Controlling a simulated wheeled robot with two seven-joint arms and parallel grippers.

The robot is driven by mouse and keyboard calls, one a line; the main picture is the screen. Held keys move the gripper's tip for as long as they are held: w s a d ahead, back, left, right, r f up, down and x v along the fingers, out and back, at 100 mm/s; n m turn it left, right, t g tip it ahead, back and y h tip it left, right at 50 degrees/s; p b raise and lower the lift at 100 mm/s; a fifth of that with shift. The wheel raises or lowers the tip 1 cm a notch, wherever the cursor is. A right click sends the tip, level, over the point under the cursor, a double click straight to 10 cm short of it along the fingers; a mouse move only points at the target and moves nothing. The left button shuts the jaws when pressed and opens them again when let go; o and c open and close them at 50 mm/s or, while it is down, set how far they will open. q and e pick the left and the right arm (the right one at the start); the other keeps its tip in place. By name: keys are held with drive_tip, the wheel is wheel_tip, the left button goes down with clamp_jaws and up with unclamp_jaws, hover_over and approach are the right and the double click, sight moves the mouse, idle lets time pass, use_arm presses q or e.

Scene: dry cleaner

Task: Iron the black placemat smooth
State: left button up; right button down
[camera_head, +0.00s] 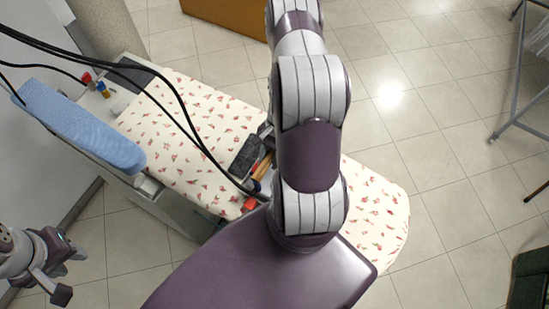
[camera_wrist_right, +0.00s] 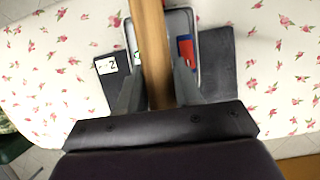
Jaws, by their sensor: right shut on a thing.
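The black placemat (camera_head: 245,158) lies on the floral ironing board (camera_head: 375,215). In the right wrist view the placemat (camera_wrist_right: 218,62) shows on both sides of the iron, with a small white tag on its left part. The iron has a wooden handle (camera_wrist_right: 154,40) and a grey body (camera_wrist_right: 188,18) with a red and blue part; it is over the placemat, and I cannot tell whether it touches. My right gripper (camera_wrist_right: 158,75) is shut on the handle; my arm hides most of it in the head view. My left gripper (camera_head: 70,270) is open and empty, left of the board.
A blue padded sleeve board (camera_head: 80,122) stands along the board's left side. Small red and yellow items (camera_head: 95,84) and a dark pad (camera_head: 132,75) are at its far left end. Black cables (camera_head: 170,80) hang across the board. A metal rack (camera_head: 512,100) stands at right.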

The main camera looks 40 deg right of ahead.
drive_tip(key=shift+w+a, duration=0.1)
drive_tip(key=shift+w, duration=0.45)
drive_tip(key=shift+w+a+r, duration=0.1)
drive_tip(key=shift+w+a, duration=0.15)
drive_tip(key=shift+w, duration=0.35)
drive_tip(key=shift+w+a, duration=0.2)
drive_tip(key=shift+w, duration=0.4)
drive_tip(key=w+a+b, duration=0.2)
drive_tip(key=w, duration=0.4)
drive_tip(key=shift+w+a, duration=0.2)
drive_tip(key=shift+w, duration=0.1)
drive_tip(key=shift+r, duration=0.1)
drive_tip(key=shift+d+r+p, duration=0.1)
drive_tip(key=shift+r+p, duration=2.2)
drive_tip(key=shift+r, duration=0.65)
